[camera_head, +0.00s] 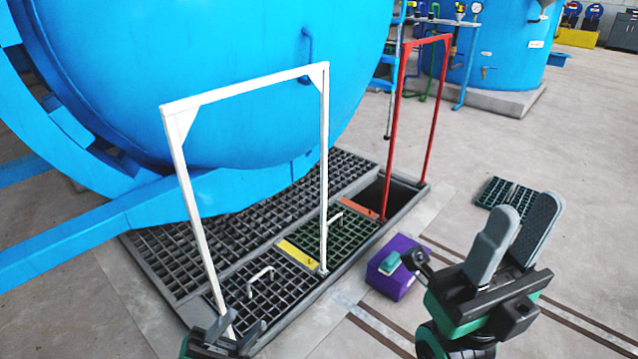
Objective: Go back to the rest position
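My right gripper (525,215) is in the lower right of the head view. Its two grey fingers point up and stand apart, with nothing between them. My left gripper (243,325) is at the bottom edge, left of centre, only partly in view. Its fingers are apart, and I see nothing between them. It overlaps the near end of the floor grating in the picture. A purple box (393,283) sits on the floor left of my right gripper.
A large blue vessel (230,80) fills the upper left above a floor grating (170,250). A white frame (245,88) and a red frame (434,110) stand along the grating. An open pit (385,190) lies by the red frame. A loose green grate (508,192) lies on the floor.

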